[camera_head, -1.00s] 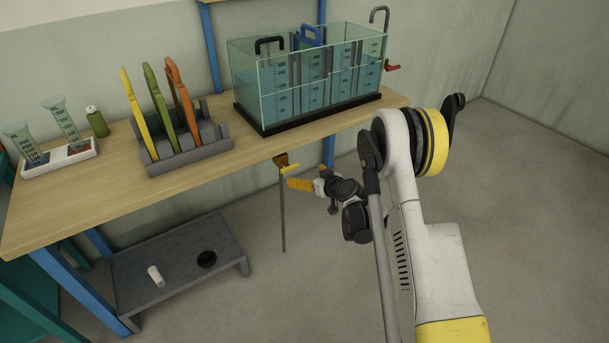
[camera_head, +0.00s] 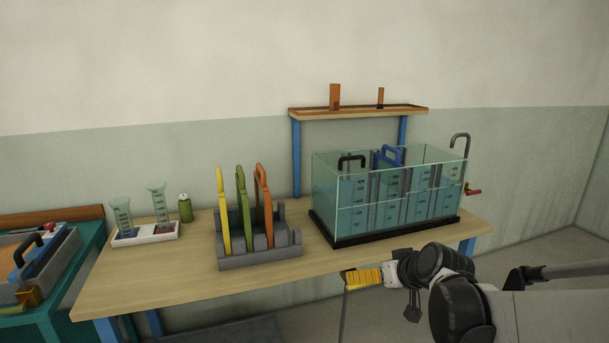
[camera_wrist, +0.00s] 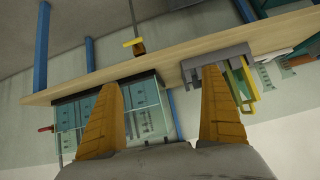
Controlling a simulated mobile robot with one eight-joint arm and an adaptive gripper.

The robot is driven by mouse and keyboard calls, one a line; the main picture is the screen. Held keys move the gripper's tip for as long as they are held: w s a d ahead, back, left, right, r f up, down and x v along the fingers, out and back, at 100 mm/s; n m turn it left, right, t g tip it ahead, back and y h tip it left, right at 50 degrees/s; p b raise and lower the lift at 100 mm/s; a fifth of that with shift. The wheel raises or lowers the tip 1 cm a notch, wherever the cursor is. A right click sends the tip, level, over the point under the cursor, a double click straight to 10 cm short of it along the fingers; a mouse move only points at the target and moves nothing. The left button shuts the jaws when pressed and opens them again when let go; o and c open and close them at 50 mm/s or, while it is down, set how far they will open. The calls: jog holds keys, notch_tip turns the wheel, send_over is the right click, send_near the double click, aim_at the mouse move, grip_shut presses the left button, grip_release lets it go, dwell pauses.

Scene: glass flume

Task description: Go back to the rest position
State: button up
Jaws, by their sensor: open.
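My gripper (camera_head: 364,278) is in front of the bench's front edge, below and in front of the glass flume, with yellow-orange fingers. In the wrist view its two fingers (camera_wrist: 162,110) stand wide apart with nothing between them. The glass flume (camera_head: 335,215) stands on the right part of the wooden bench (camera_head: 190,280). A black-handled gate and a blue-handled gate (camera_head: 391,155) stand in it. The flume also shows upside down in the wrist view (camera_wrist: 148,118).
A grey rack (camera_head: 260,262) holds yellow, green and orange paddles. A white tray (camera_head: 145,236) with two beakers and a green bottle (camera_head: 185,208) stand left of it. A shelf (camera_head: 365,109) rises behind the flume. A teal table (camera_head: 85,255) is at far left. Open floor lies at right.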

jog(key=s+d+r+m+g+h, duration=0.1)
jog(key=s+m+g+h, duration=0.1)
jog(key=s, duration=2.5)
jog(key=shift+d+g+h, duration=0.3)
jog(key=shift+h, duration=0.2)
jog(key=shift+r, duration=0.1)
